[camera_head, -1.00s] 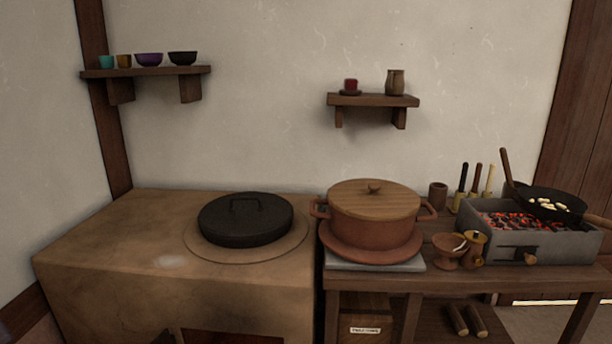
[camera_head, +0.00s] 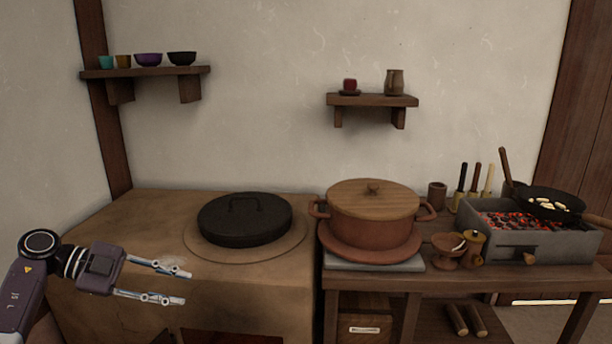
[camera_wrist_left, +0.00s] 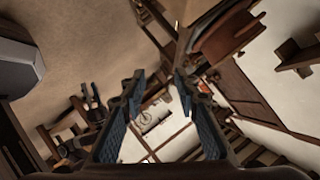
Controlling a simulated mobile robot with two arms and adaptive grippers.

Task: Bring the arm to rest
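My left gripper (camera_head: 183,284) is in the lower left of the head view, in front of the clay stove (camera_head: 150,225). Its two fingers are spread apart with nothing between them. The left wrist view also shows the open fingers (camera_wrist_left: 158,95) with an empty gap. My right gripper is not in view.
A black lidded pan (camera_head: 245,222) sits on the stove. To the right, a table (camera_head: 470,281) bears a clay pot with a wooden lid (camera_head: 373,215), a small bowl (camera_head: 450,250) and a brazier with glowing coals (camera_head: 560,248). Two wall shelves (camera_head: 145,72) (camera_head: 372,100) hold small vessels.

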